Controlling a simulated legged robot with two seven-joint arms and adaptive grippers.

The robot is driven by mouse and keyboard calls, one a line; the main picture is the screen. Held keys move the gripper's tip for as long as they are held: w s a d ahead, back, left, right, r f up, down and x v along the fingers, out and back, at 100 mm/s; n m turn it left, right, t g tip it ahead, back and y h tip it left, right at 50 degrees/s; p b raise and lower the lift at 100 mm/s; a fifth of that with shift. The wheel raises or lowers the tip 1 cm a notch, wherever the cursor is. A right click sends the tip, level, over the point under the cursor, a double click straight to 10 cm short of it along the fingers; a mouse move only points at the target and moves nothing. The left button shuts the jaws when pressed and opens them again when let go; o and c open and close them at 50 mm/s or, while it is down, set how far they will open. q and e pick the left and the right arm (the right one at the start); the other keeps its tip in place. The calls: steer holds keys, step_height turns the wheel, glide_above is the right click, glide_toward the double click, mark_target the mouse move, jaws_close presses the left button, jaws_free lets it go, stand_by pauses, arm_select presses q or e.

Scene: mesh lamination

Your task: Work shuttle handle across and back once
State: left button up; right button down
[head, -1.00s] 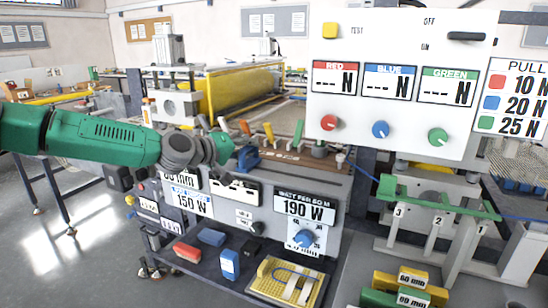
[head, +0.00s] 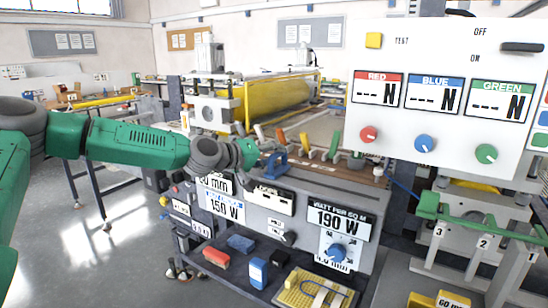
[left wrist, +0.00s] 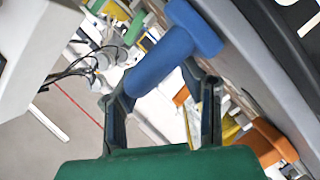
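The blue handle (head: 272,166), which looks like the shuttle handle, stands at the front edge of the brown bench top. In the left wrist view its thick blue bar (left wrist: 162,58) runs diagonally between my finger tips. My left gripper (head: 250,154) reaches it from the left in the head view. My right gripper is not in view.
Several coloured levers (head: 304,146) stand just behind the handle. A yellow roller (head: 275,98) lies further back. The control panel (head: 450,105) rises at right, with a green bracket (head: 475,213) below it. Small blocks and a yellow tray (head: 313,290) lie on the lower shelf.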

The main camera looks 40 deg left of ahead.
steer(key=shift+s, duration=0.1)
arm_select(q)
steer(key=shift+s+r, duration=0.2)
steer(key=shift+s, duration=0.05)
steer(key=v, duration=0.4)
steer(key=shift+s, duration=0.25)
steer(key=shift+s+a, duration=0.55)
steer(key=shift+s, duration=0.15)
steer(key=shift+s+r, duration=0.1)
steer(key=shift+s, duration=0.2)
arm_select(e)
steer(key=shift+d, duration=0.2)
arm_select(q)
steer(key=shift+d, duration=0.15)
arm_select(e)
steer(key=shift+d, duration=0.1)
